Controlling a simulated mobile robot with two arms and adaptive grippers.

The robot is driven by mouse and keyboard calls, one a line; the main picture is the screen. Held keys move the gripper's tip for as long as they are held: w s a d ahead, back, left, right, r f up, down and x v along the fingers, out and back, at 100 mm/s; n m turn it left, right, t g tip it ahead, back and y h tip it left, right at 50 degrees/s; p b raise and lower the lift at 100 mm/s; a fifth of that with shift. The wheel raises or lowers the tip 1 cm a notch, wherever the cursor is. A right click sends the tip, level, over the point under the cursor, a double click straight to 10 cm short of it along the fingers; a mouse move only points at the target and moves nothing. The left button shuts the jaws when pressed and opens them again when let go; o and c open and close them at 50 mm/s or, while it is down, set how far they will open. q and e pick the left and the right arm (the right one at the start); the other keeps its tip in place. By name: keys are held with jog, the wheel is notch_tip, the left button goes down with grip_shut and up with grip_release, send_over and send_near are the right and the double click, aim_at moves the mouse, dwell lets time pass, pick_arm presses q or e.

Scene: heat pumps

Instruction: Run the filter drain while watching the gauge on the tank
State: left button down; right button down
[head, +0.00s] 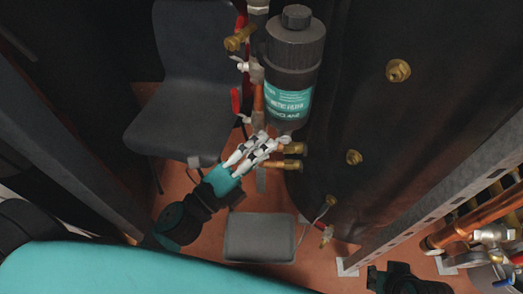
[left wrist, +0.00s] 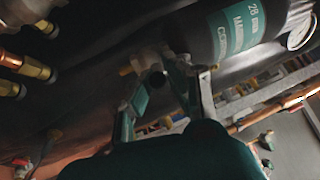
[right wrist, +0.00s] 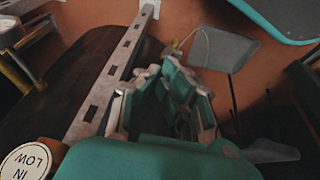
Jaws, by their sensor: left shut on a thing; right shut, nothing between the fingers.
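The filter (head: 294,52) is a dark cylinder with a teal label, upright beside the tank (head: 345,110). In the left wrist view the filter (left wrist: 235,35) is at upper right. My left gripper (head: 276,141) is just below the filter. It is shut on a small drain fitting (left wrist: 152,62) at the filter's lower end, partly hidden by the fingers. A round pale face (left wrist: 300,34), possibly the gauge, shows at the right edge there; no reading is legible. My right gripper (right wrist: 165,88) is shut and empty, away from the filter, near a slotted metal post.
A dark chair (head: 185,100) stands behind my left arm. A grey box-like object (head: 260,237) is on the reddish floor. Brass fittings (head: 398,70) stick out of the tank. The slotted post (head: 430,200) and copper pipes (head: 480,215) stand at right.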

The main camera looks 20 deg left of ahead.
pick_arm(q)
jog(key=shift+f+n+t+b, duration=0.5)
jog(key=shift+f+b, duration=0.15)
jog(key=shift+b, duration=0.1)
jog(key=shift+d+f+n+b, duration=0.15)
jog(key=shift+n+b, duration=0.25)
jog(key=shift+b, duration=0.35)
pick_arm(e)
jog(key=w+a+r+t+y, duration=0.1)
jog(key=w+a+r+t, duration=0.1)
jog(key=w+r+t, duration=0.3)
jog(key=w+a+r+t+y, duration=0.1)
jog(key=w+a+r+t, duration=0.15)
jog(key=w, duration=0.45)
pick_arm(q)
jog(key=shift+f+n+t+b, duration=0.3)
jog(key=shift+n+t+b, duration=0.35)
jog(key=shift+b, duration=0.3)
jog(key=shift+d+n+t+y+b, duration=0.1)
jog(key=shift+n+t+y+b, duration=0.25)
jog(key=shift+b, duration=0.2)
pick_arm(e)
notch_tip(320, 180, up, 13)
jog(key=w+a+t+y, duration=0.2)
jog(key=w+t, duration=0.1)
jog(key=t, duration=0.6)
jog(key=shift+a+f+n+y, duration=0.15)
jog(key=shift+a+n+y, duration=0.1)
jog(key=shift+n+y, duration=0.15)
jog(key=shift+t, duration=0.25)
